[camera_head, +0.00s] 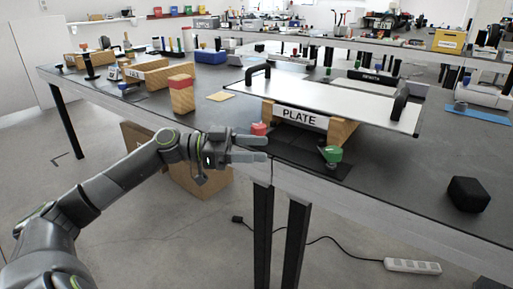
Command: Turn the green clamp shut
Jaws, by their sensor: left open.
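The green clamp (332,154) is a small knob on the black mat near the table's front edge, in front of the right wooden support of the plate stand. Its exact turn angle is too small to tell. My left gripper (264,148) is open and empty, with its fingers pointing right. In the picture it is left of the green clamp, with a clear gap between them. A red clamp (258,129) shows just above my left gripper's fingers. My right gripper is out of view.
A white plate (330,96) with black handles rests on wooden supports labelled "PLATE" (299,117). A red-topped wooden block (181,97) stands to the left. A black cube (468,194) sits at the right. The table between green clamp and cube is clear.

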